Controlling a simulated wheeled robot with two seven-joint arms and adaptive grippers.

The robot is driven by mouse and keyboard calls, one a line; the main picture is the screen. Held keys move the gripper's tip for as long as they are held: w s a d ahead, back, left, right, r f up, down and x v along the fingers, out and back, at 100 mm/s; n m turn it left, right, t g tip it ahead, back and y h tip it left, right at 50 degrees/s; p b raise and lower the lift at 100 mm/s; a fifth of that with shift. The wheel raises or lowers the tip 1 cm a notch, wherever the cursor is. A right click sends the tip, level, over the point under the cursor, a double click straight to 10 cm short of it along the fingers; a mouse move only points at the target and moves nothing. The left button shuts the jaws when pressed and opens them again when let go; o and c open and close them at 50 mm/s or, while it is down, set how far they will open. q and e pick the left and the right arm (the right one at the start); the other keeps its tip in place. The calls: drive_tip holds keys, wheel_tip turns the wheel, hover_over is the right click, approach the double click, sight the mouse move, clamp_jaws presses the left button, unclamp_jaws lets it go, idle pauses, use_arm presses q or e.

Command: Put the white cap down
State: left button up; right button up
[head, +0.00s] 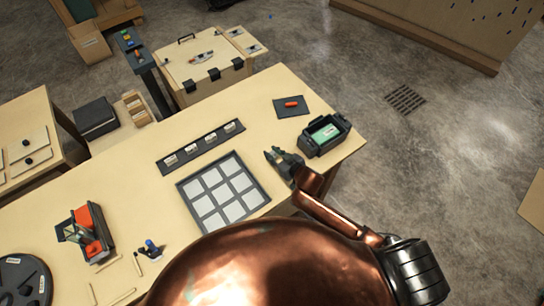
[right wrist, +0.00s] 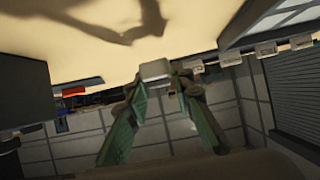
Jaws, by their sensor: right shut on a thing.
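My right gripper (head: 283,160) is over the table, between the grid panel and the dark bin. In the right wrist view its fingers (right wrist: 157,84) are shut on the white cap (right wrist: 154,70), a small pale block at the fingertips. The cap cannot be made out in the head view. The table surface (right wrist: 90,30) and the gripper's shadow lie beyond the cap; I cannot tell whether the cap touches the table. A dark-framed panel (head: 237,220) with a grid of pale squares lies left of the gripper. My left gripper is not seen.
A dark strip (head: 181,155) with several small pale pieces lies behind the panel. A dark bin (head: 315,149) holding a green item stands right of the gripper. A dark mat (head: 283,110) carries a red-orange piece (head: 291,104). A red-and-dark holder (head: 98,222) stands at left.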

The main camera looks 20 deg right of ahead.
drive_tip(key=s+a+r, duration=0.3)
drive_tip(key=s+r, duration=0.6)
drive_tip(key=s, duration=0.4)
drive_tip(key=w+d+r+m+h+b, duration=0.4)
drive_tip(key=w+d+r+b, duration=0.1)
drive_tip(key=d+r+b, duration=0.1)
drive_tip(key=shift+w+d+r+t+b, duration=0.35)
drive_tip(key=shift+d+r, duration=0.15)
drive_tip(key=shift+d, duration=0.15)
